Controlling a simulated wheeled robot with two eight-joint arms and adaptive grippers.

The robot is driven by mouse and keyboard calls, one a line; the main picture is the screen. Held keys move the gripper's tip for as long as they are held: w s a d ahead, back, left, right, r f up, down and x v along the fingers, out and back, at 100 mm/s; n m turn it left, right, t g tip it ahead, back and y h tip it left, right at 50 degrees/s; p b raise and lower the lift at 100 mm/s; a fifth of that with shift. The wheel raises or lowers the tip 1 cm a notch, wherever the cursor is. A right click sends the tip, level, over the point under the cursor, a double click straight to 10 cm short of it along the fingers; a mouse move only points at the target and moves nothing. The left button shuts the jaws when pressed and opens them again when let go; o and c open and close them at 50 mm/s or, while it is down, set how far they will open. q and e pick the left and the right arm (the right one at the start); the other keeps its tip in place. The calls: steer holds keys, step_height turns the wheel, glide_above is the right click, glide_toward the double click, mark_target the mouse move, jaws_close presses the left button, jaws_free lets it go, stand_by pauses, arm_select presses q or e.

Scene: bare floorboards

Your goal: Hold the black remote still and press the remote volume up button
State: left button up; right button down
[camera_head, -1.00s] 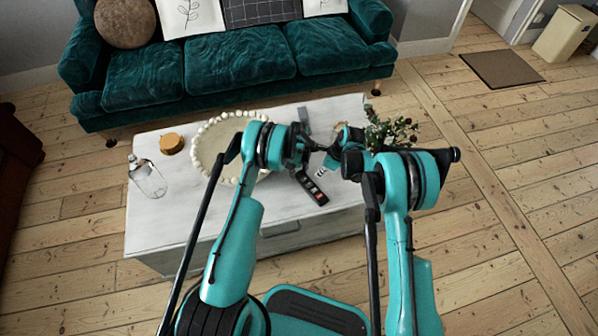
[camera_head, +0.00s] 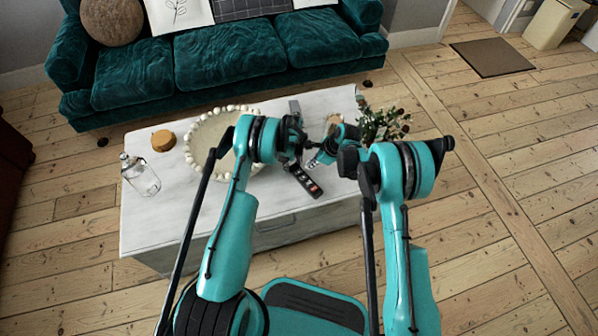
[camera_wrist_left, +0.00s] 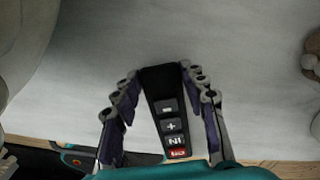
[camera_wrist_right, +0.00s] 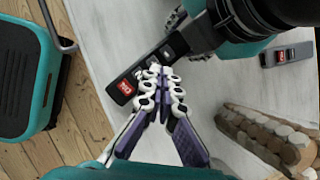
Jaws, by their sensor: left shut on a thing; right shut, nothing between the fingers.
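In the left wrist view the remote (camera_wrist_left: 151,80) sits between the two fingers, with minus, plus and other buttons and a red one facing up. My right gripper (camera_head: 316,161) is closed and empty just beside the remote. In the right wrist view its fingertips (camera_wrist_right: 157,77) overlap the remote's (camera_wrist_right: 120,93) button area near the red button. I cannot tell whether they touch it.
A grey remote (camera_head: 295,106) lies farther back. A beaded tray (camera_head: 189,150), yellow-brown jar (camera_head: 163,140) and glass bottle (camera_head: 143,177) stand to the left. A plant (camera_head: 383,123) stands at the right. A brown beaded object (camera_wrist_right: 262,135) is near my right gripper.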

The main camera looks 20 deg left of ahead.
steer(key=n+y, duration=0.1)
steer(key=a+r+n+t+y, duration=0.1)
steer(key=n, duration=0.1)
steer(key=a+n+y, duration=0.1)
steer(key=n, duration=0.1)
steer(key=shift+r+t+y, duration=0.3)
steer(key=shift+r, duration=0.1)
steer(key=shift+f, duration=0.15)
glide_toward(298, 175)
steer(key=shift+a+r+x, duration=0.1)
steer(key=shift+r+x, duration=0.05)
steer(key=shift+x, duration=0.55)
steer(key=shift+a+r+x, duration=0.1)
steer(key=shift+a+x, duration=0.05)
steer(key=shift+x, duration=0.6)
steer(key=shift+a+r+x, duration=0.1)
steer(key=shift+r+x, duration=0.05)
steer(key=shift+x, duration=0.55)
steer(key=shift+w+f, duration=0.1)
steer(key=shift+f, duration=0.3)
steer(key=shift+f, duration=0.4)
stand_by(0.4)
steer(key=shift+r, duration=0.85)
